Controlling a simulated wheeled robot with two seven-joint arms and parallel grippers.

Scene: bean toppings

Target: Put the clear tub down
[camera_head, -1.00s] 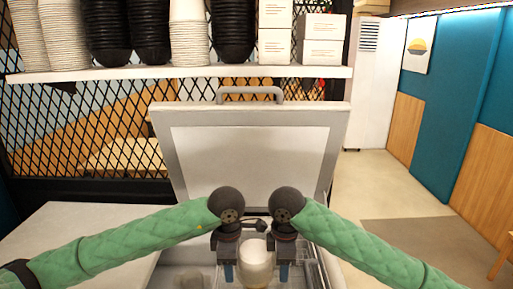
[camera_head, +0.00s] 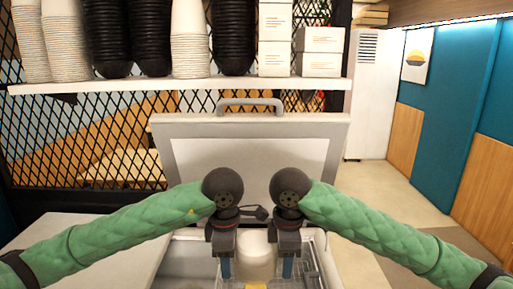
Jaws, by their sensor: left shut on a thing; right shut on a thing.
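The clear tub (camera_head: 257,256) is between my two grippers at the bottom middle of the head view. It looks pale and whitish. My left gripper (camera_head: 225,268) is shut on its left side and my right gripper (camera_head: 288,268) is shut on its right side. Both grippers point down inside an open chest with a raised lid (camera_head: 250,150). The tub's lower part is cut off or hidden, so I cannot tell whether it touches anything below. A small yellow patch (camera_head: 256,286) shows just below it at the frame edge.
The lid has a grey handle (camera_head: 250,103) and stands behind my grippers. A shelf (camera_head: 180,90) above holds stacked cups, black bowls (camera_head: 233,38) and white boxes (camera_head: 320,52). A pale counter (camera_head: 80,235) lies to the left. Open floor (camera_head: 385,195) is at the right.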

